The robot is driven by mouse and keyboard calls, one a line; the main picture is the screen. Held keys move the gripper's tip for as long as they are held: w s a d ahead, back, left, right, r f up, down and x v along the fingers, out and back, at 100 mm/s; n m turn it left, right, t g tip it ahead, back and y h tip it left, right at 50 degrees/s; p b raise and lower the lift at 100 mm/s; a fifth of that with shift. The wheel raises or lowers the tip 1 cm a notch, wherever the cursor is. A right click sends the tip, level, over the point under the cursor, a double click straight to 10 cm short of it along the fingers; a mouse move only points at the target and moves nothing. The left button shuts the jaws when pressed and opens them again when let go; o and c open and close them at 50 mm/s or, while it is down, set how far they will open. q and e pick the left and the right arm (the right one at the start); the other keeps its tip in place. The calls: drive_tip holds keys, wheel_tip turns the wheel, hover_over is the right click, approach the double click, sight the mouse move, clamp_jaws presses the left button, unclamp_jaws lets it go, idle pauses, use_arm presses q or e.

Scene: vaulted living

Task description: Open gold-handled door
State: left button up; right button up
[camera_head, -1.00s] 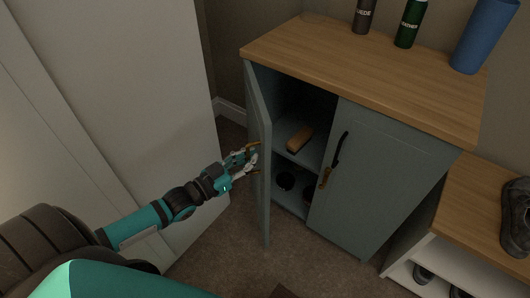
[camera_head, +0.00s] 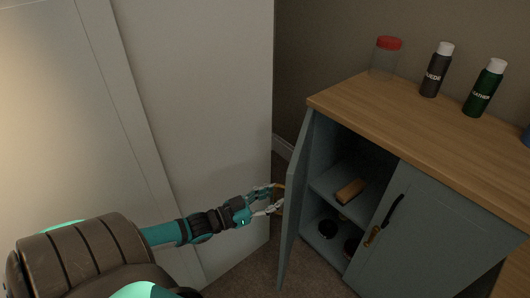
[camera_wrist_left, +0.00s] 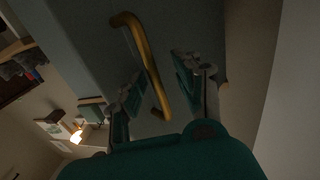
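The grey-blue cabinet door (camera_head: 294,205) stands open, swung out from the cabinet's left side and seen almost edge-on in the head view. Its gold handle (camera_wrist_left: 146,62) shows clearly in the left wrist view, and a small part of it (camera_head: 281,188) shows in the head view. My left gripper (camera_head: 277,199) is at the door's outer face, by the handle. In the left wrist view its two fingers (camera_wrist_left: 158,85) are apart, one on each side of the handle, with gaps visible. My right gripper is not in view.
The cabinet's shut right door (camera_head: 430,235) has a dark and gold handle (camera_head: 384,222). A brush (camera_head: 350,190) lies on the inner shelf. A white panel (camera_head: 200,110) stands close on the left.

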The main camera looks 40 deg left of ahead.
use_arm(q)
drive_tip(key=v, duration=1.2)
drive_tip(key=shift+c, duration=0.2)
